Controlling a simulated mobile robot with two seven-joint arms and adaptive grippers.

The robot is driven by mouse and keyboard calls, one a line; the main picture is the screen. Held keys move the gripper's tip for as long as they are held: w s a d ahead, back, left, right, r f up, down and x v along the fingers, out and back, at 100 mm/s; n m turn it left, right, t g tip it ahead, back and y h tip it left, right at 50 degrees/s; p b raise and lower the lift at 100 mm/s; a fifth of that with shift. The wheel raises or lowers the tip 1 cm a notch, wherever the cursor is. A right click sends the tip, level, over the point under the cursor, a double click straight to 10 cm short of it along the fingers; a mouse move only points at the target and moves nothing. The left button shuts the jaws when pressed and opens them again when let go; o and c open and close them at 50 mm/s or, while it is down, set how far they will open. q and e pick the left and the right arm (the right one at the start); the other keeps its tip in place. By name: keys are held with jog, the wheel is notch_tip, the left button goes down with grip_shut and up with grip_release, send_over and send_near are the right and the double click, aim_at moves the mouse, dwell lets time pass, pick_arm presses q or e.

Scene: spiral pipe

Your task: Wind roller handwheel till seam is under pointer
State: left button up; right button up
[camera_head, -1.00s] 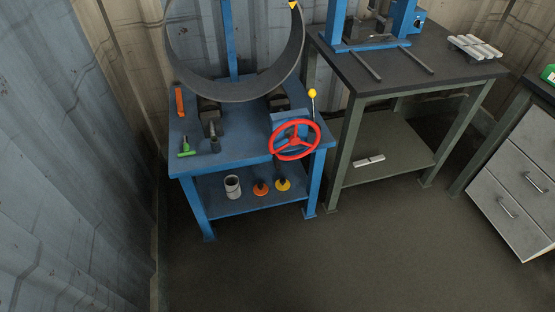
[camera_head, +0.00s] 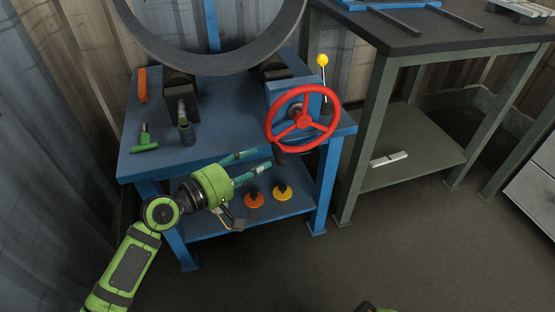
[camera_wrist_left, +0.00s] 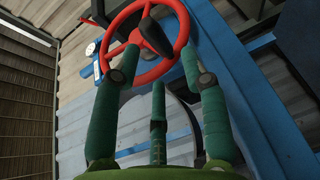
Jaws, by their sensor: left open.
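The red three-spoked handwheel (camera_head: 304,121) is on the right front of the blue roller bench (camera_head: 225,150). The grey pipe ring (camera_head: 205,66) rests above the bench. Its top is out of view, and I see neither seam nor pointer now. My left gripper (camera_head: 261,159) is open and empty, low and left of the handwheel, in front of the bench edge. In the left wrist view its green fingers (camera_wrist_left: 160,84) point toward the handwheel (camera_wrist_left: 173,60), which shows beyond the fingertips. The fingers appear apart from the rim.
A lever with a yellow knob (camera_head: 322,60) stands behind the handwheel. An orange bar (camera_head: 142,84) and a green-handled tool (camera_head: 145,139) lie on the bench's left. Orange (camera_head: 254,199) and yellow (camera_head: 282,193) items stand on its lower shelf. A dark-topped table (camera_head: 440,45) is at right.

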aim_at(275, 154)
pick_arm(q)
jog(key=shift+w+d+r, duration=0.1)
jog(key=shift+d+r, duration=0.15)
jog(key=shift+d, duration=0.05)
jog(key=x, duration=0.5)
jog(key=shift+w+d+b, duration=0.15)
jog(key=shift+d+b, duration=0.2)
jog(key=shift+b, duration=0.05)
jog(key=shift+w+d, duration=0.3)
grip_shut()
pick_arm(e)
jog(key=r, duration=0.1)
jog(key=w+r+t, duration=0.1)
jog(key=shift+a+r, duration=0.15)
jog(key=shift+r, duration=0.25)
